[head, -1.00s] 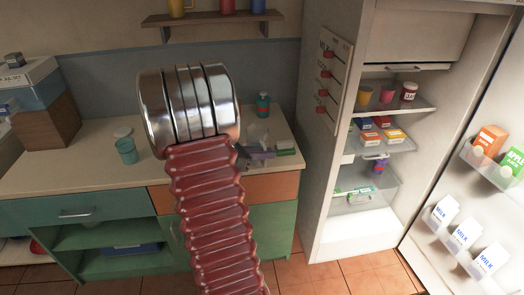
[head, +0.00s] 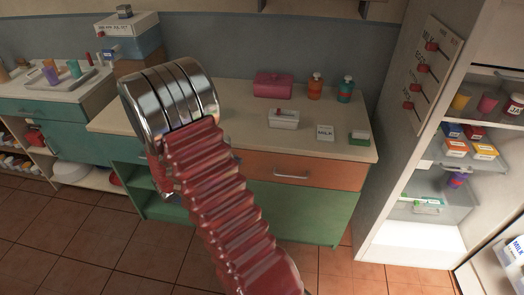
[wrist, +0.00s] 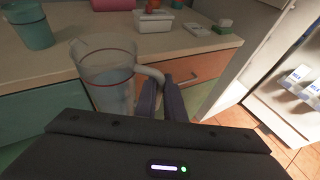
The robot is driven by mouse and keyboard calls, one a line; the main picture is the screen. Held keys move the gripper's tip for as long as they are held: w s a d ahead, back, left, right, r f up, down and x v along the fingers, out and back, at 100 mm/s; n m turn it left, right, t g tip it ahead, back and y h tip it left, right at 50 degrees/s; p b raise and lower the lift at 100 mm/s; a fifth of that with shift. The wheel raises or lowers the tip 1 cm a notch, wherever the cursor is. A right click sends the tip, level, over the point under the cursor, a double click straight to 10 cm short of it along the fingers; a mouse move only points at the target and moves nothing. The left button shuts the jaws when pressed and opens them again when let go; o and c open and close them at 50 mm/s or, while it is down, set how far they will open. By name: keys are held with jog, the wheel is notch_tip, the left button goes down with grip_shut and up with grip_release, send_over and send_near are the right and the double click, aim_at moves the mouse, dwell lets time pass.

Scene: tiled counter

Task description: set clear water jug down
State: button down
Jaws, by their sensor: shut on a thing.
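The clear water jug (wrist: 104,75) is upright at the left of centre in the wrist view, with a reddish line near its rim and water inside. My gripper (wrist: 162,92) is shut on the jug's handle, at the jug's right side. The jug overlaps the front edge of the pale counter (wrist: 65,52) in this view. I cannot tell whether its base, hidden behind my wrist housing, touches anything. In the head view my own arm hides the jug and gripper. The counter (head: 240,135) shows there to the right of my arm.
A teal cup (wrist: 32,30) stands left of the jug. The open fridge (head: 410,190) is at right.

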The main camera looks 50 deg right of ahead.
jog(key=w+a+f+n+t+y, duration=0.1)
jog(key=w+a+f+n+t, duration=0.1)
jog(key=a, duration=0.8)
jog(key=w+a+f+n+t+y, duration=0.1)
jog(key=w+a+f+n+t, duration=0.1)
jog(key=a, duration=0.9)
jog(key=w+a+f+n+t+y, duration=0.1)
jog(key=w+a+f+n+t, duration=0.1)
jog(key=a+f, duration=0.4)
jog(key=a+n+t, duration=0.1)
jog(key=a+t, duration=0.1)
jog(key=a, duration=0.3)
jog(key=shift+w+n, duration=0.15)
jog(key=shift+n, duration=0.15)
